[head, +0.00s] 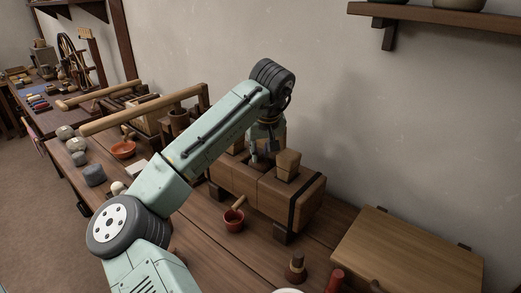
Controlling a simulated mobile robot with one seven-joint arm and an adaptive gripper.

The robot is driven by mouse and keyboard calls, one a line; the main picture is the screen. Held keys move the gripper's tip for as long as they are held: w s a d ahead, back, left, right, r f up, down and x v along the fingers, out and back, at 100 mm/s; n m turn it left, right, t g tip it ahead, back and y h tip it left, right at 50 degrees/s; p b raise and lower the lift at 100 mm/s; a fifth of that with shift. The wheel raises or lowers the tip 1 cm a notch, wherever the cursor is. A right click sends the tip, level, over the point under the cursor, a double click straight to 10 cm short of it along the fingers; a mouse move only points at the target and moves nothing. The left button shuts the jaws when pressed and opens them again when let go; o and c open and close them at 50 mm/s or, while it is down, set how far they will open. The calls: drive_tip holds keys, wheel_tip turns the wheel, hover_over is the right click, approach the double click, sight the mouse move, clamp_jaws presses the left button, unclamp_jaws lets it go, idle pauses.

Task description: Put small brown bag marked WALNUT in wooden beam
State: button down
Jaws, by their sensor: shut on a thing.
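The wooden beam (255,189) is a heavy brown block with a dark band, lying on the bench right of centre. A pale wooden wedge (288,164) stands up out of its top. My gripper (260,162) points down at the beam's top, left of this wedge. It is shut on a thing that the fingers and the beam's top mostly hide. I cannot tell how deep it sits in the beam. No WALNUT marking is readable, and I cannot make out the small brown bag for certain.
A wooden board (408,258) lies at right. A dark stopper-like piece (296,267) is near the front. A shelf (440,14) hangs above.

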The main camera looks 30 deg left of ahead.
drive_tip(key=shift+f+b, duration=0.3)
drive_tip(key=shift+f, duration=0.3)
drive_tip(key=c, duration=1.5)
unclamp_jaws()
drive_tip(key=shift+r, duration=0.3)
drive_tip(key=v, duration=1.2)
drive_tip(key=shift+a+r+b, duration=0.1)
drive_tip(key=shift+r+b, duration=0.25)
drive_tip(key=shift+b, duration=0.05)
